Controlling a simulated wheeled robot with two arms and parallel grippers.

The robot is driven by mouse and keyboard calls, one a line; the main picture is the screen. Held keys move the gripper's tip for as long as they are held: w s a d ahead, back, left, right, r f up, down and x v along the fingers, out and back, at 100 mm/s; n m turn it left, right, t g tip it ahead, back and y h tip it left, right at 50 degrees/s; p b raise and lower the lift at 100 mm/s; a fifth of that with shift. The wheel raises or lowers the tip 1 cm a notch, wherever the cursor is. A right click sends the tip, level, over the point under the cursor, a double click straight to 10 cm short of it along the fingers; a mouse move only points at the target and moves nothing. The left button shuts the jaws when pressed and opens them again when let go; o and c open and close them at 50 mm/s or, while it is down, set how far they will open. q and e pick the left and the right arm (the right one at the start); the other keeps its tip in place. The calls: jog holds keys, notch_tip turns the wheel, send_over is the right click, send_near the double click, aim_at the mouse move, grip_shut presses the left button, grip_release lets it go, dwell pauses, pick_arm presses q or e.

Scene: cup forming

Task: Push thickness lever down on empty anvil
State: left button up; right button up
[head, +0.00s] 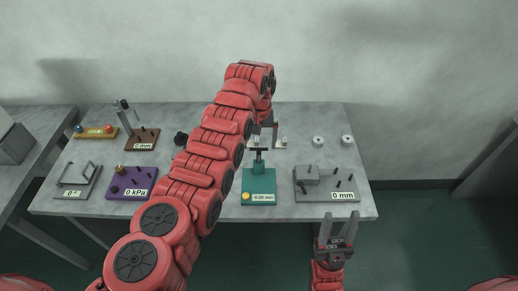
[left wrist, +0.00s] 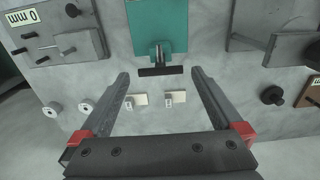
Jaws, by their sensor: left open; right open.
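The teal thickness gauge (head: 258,182) stands at the front middle of the table, with a small display and a yellow button. Its dark T-shaped lever (head: 260,153) rises at its back; the lever bar (left wrist: 160,71) also shows in the left wrist view, beside the teal body (left wrist: 158,35). I cannot make out the anvil. My left gripper (head: 264,132) is behind the lever, partly hidden by my arm. In the left wrist view its open fingers (left wrist: 160,76) lie to either side of the bar, with nothing held. My right gripper (head: 336,226) is open and empty in front of the table.
A grey 0 mm fixture (head: 328,182) stands right of the gauge, a purple 0 kPa box (head: 132,183) to the left. Two small cream blocks (left wrist: 137,101) lie between my left fingers' span. White rings (head: 318,141) lie at back right. My left arm crosses over the table.

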aim_at(259, 150)
pick_arm(q)
notch_tip(259, 150, down, 5)
jog(key=shift+f+b, duration=0.1)
jog(key=shift+b, duration=0.5)
grip_shut()
